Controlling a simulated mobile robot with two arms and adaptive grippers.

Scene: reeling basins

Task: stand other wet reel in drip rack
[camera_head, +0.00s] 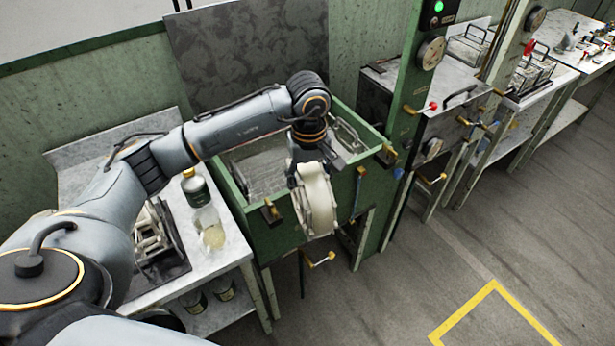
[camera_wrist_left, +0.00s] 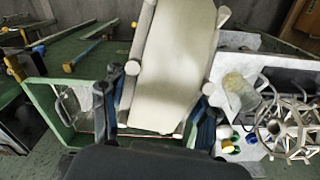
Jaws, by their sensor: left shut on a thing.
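A pale cream reel (camera_head: 315,200) hangs in my left gripper (camera_head: 298,172), over the front edge of the green basin (camera_head: 285,243). In the left wrist view the reel (camera_wrist_left: 172,70) fills the space between the two dark fingers of the gripper (camera_wrist_left: 158,110), which are shut on it. A metal rack-like frame (camera_head: 152,240) stands on a dark tray on the side table at the left; part of it is behind my left arm. It also shows at the right of the left wrist view (camera_wrist_left: 288,128). My right gripper is not in view.
A capped bottle (camera_head: 194,187) and a jar with yellowish contents (camera_head: 213,232) stand on the pale side table (camera_head: 232,262), between the frame and the basin. Taps and handles stick out from the basin front. The floor at the right is clear.

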